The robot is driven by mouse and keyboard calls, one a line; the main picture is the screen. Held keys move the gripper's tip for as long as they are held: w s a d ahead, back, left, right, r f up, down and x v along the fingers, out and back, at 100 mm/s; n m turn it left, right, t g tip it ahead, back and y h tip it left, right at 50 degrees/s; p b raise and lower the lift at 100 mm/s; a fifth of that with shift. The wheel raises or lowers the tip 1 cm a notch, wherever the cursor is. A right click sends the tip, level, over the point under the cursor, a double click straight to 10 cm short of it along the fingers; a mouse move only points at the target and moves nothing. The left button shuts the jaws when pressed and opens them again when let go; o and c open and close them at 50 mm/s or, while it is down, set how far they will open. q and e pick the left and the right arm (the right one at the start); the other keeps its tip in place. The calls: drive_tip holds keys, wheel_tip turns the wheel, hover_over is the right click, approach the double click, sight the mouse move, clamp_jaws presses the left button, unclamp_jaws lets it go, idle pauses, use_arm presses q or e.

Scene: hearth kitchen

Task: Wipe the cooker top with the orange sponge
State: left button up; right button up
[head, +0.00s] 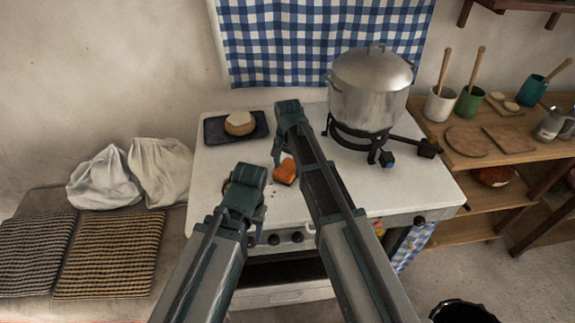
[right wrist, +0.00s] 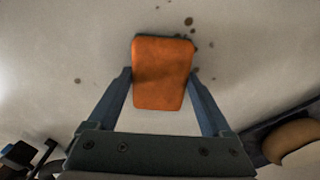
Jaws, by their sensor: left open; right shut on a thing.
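The orange sponge (head: 286,171) is at the white cooker top (head: 220,180), near its middle. In the right wrist view the sponge (right wrist: 162,72) sits between the two fingers of my right gripper (right wrist: 160,85), which is shut on it. In the head view my right gripper (head: 285,155) points down over the cooker top. Several dark brown spots (right wrist: 188,21) lie on the white surface around the sponge. My left gripper (head: 252,208) is open and empty over the front left of the cooker; its fingertips are partly hidden.
A big metal pot (head: 368,95) stands on a black burner (head: 360,138) at the back right. A dark tray (head: 213,130) with a round bread (head: 240,123) is at the back left. A wooden shelf (head: 455,155) with cups is on the right.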

sight(291, 198)
drive_tip(key=shift+s+r, duration=0.1)
drive_tip(key=shift+s, duration=1.35)
drive_tip(key=shift+s+d, duration=0.1)
drive_tip(key=shift+s, duration=1.55)
drive_tip(key=shift+s+d, duration=0.1)
drive_tip(key=shift+s, duration=1.6)
